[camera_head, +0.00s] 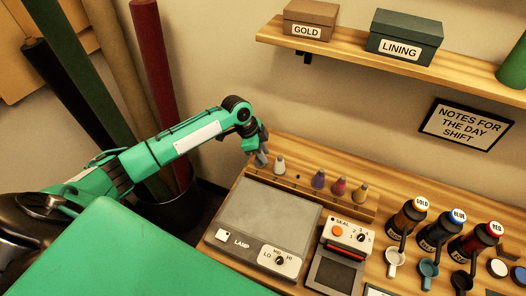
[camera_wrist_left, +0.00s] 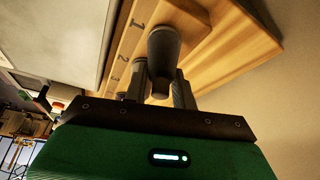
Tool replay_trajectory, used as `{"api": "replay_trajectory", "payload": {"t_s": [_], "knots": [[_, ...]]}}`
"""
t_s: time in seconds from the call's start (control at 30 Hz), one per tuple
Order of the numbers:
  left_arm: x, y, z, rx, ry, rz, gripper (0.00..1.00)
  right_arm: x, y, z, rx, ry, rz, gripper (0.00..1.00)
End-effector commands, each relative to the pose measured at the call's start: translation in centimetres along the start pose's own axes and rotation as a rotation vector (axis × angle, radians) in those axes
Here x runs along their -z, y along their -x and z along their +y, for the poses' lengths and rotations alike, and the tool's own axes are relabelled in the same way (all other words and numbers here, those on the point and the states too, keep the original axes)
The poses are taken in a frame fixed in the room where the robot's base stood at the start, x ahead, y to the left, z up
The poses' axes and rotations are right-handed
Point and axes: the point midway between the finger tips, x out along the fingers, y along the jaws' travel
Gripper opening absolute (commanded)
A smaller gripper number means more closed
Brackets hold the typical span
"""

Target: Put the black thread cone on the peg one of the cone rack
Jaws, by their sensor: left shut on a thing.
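My left gripper (camera_head: 262,156) is at the far left end of the wooden cone rack (camera_head: 331,200). In the left wrist view its two fingers (camera_wrist_left: 161,88) are shut on the dark grey-black thread cone (camera_wrist_left: 164,44). The cone is beside the numeral 1 on the rack, with the numeral 2 nearer the gripper. I cannot tell whether the cone is seated on peg one or just above it. White (camera_head: 279,165), purple (camera_head: 318,180), red (camera_head: 339,187) and tan (camera_head: 361,193) cones stand along the rack. My right gripper is not in view.
A grey lamp panel (camera_head: 265,215) and a seal device (camera_head: 345,240) lie in front of the rack. Bottles labelled gold (camera_head: 407,217), blue (camera_head: 443,229) and red (camera_head: 478,242) stand at the right. Fabric rolls (camera_head: 155,80) stand in a bin behind my left arm.

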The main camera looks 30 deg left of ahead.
Motion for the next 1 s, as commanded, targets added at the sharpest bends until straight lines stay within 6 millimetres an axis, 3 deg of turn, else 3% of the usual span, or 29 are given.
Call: {"api": "replay_trajectory", "payload": {"t_s": [0.37,0.4,0.5,0.83,1.0], "knots": [[-0.3,-0.7,0.0,0.000,-0.001,0.000,0.05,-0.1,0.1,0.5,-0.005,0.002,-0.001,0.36],[-0.3,-0.8,0.0,0.000,-0.001,0.000,0.29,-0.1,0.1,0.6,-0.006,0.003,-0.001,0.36],[-0.3,-0.7,0.0,0.000,-0.001,0.000,0.48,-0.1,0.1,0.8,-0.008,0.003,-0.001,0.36],[-0.2,-0.4,0.0,0.001,-0.001,0.001,0.49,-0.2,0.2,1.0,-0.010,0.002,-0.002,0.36],[-0.2,1.5,-0.1,0.004,-0.001,0.001,0.49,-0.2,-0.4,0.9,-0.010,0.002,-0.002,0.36]]}}
